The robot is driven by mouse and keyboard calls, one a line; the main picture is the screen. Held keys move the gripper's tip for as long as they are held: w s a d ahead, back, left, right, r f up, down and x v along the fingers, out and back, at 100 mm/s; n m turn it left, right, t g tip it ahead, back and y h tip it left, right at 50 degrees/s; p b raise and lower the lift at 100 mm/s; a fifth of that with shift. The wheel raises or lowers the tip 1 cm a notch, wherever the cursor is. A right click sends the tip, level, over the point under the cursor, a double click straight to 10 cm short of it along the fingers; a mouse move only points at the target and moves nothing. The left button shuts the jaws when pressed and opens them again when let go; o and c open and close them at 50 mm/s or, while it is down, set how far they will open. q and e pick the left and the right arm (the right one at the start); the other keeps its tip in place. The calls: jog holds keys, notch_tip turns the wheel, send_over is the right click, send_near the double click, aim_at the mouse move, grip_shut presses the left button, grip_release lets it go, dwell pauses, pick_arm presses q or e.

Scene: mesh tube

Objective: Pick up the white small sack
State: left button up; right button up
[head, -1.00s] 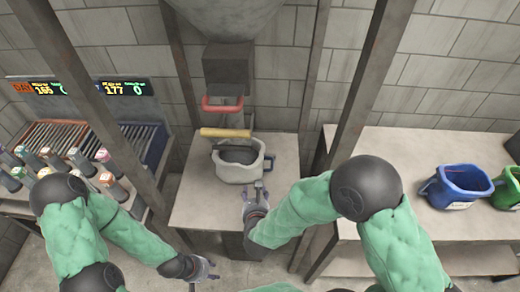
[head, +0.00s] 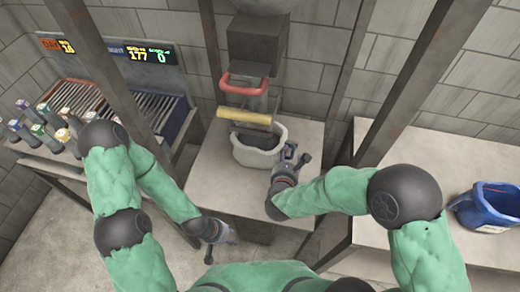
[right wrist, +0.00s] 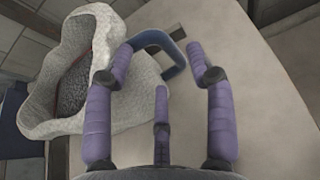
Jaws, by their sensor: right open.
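The white small sack (head: 259,157) stands open at the top on a pale table below a dispenser. It also shows in the right wrist view (right wrist: 65,95), at the left, with dark contents inside. A blue-grey handle (right wrist: 172,62) sticks out from its side. My right gripper (head: 289,156) is at the right side of the sack, by the handle. In the right wrist view my right gripper (right wrist: 161,58) is open, with the handle near and between its fingertips. My left gripper (head: 222,233) hangs low in front of the table, away from the sack; its fingers are too small to judge.
A red handle (head: 243,82) and a yellow bar (head: 244,116) are just above the sack. Metal posts (head: 368,85) flank the table. A blue container (head: 487,207) is on the right table. Several coloured-top bottles (head: 42,125) stand at the left by a roller rack (head: 147,107).

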aim_at(292, 152)
jog(key=x, duration=0.2)
jog(key=b+x, duration=0.1)
jog(key=x, duration=0.1)
jog(key=shift+d+f, duration=0.15)
jog(key=shift+d, duration=0.2)
jog(key=shift+w+f+b, duration=0.1)
jog(key=shift+w+b, duration=0.2)
jog(key=shift+w, duration=0.15)
grip_shut()
